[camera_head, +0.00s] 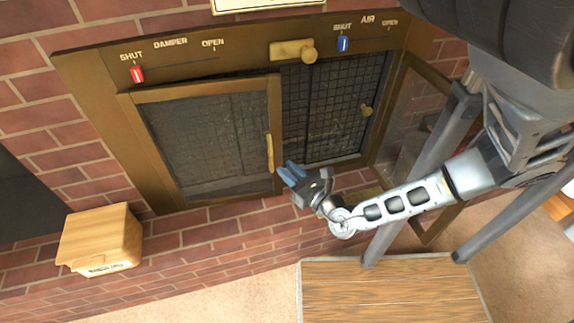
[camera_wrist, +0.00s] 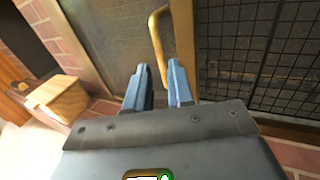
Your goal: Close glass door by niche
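A brass-framed fireplace front (camera_head: 160,160) is set in the brick wall. Its left glass door (camera_head: 205,140) has a dark pane and looks nearly flush, perhaps slightly ajar. Its upright brass handle (camera_head: 269,153) also shows in the wrist view (camera_wrist: 155,30). My gripper (camera_head: 286,174) is just right of the left door's handle. In the wrist view its blue fingers (camera_wrist: 159,75) are apart and empty, with the handle just beyond the gap; contact is unclear.
A wooden box (camera_head: 105,235) juts from the wall at left, by a dark opening (camera_head: 25,195). A wooden platform (camera_head: 390,290) lies below my arm.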

